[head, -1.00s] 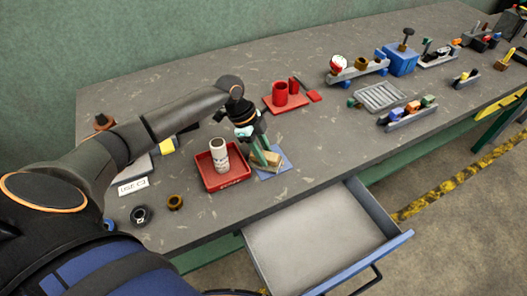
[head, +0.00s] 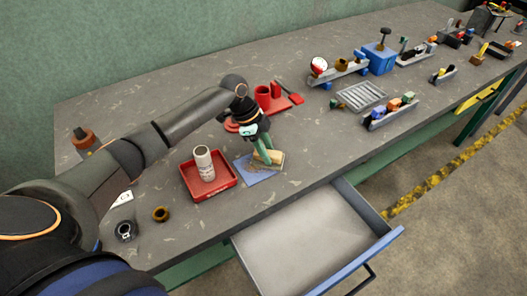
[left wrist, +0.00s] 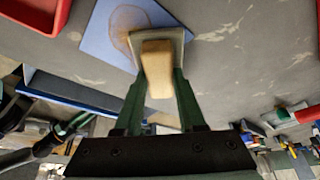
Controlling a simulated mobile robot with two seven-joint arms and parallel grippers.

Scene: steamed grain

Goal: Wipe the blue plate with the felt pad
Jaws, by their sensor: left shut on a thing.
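The blue plate (head: 254,176) is a flat square lying on the grey bench. In the left wrist view the plate (left wrist: 98,36) carries a brownish stain. The tan felt pad (head: 274,160) is gripped between the green fingers of my left gripper (head: 266,154). The wrist view shows the pad (left wrist: 157,66) between both fingertips (left wrist: 158,88), at the plate's edge and partly past it. I cannot tell whether the pad touches the plate. My right gripper is not in view.
A red tray (head: 212,190) with a white can (head: 204,163) stands just left of the plate. Red parts (head: 268,97) lie behind my gripper. An open drawer (head: 310,245) juts out in front. The bench right of the pad is clear.

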